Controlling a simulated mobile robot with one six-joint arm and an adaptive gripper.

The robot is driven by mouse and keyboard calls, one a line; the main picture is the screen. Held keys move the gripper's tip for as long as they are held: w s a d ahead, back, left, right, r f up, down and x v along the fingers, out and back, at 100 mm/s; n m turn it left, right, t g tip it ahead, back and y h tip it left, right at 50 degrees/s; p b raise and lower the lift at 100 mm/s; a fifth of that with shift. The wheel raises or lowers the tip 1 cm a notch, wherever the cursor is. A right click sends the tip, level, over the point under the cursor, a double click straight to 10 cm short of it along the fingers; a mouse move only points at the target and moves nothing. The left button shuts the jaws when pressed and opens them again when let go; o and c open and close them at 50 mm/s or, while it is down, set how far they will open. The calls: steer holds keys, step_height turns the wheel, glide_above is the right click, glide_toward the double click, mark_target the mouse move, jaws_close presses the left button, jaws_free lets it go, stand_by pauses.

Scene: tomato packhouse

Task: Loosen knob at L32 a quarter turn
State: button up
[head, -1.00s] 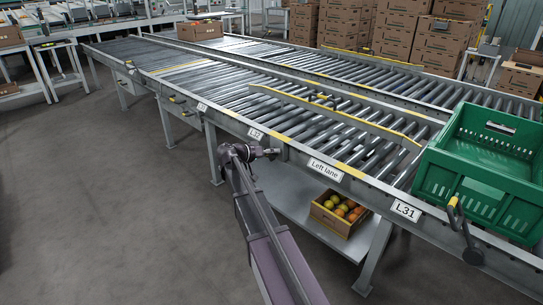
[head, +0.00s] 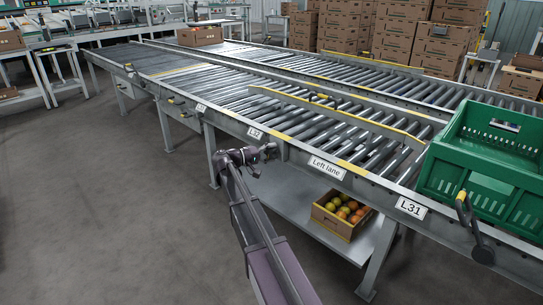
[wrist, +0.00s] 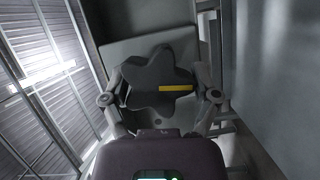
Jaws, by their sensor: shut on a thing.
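The knob (wrist: 158,82) is a dark, star-shaped hand knob with a yellow mark (wrist: 175,88) pointing right in the wrist view. It sits in front of a light grey plate. My gripper (wrist: 160,97) is shut on the knob, one finger at its left side and one at its right. In the head view my gripper (head: 268,152) is at the conveyor's near side rail, just right of and below the L32 label (head: 255,133). The knob is mostly hidden there by my gripper.
The roller conveyor (head: 380,176) runs diagonally, with a "Left lane" label (head: 326,168) and an L31 label (head: 411,208). A green crate (head: 440,175) stands at the right, with a lever (head: 474,230) before it. A fruit box (head: 330,222) is on the shelf below. The floor at left is clear.

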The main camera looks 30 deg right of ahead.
stand_by(0.4)
steer(key=o, duration=1)
steer(key=shift+r+m+p, duration=0.1)
steer(key=shift+m+p, duration=0.2)
steer(key=shift+p, duration=0.1)
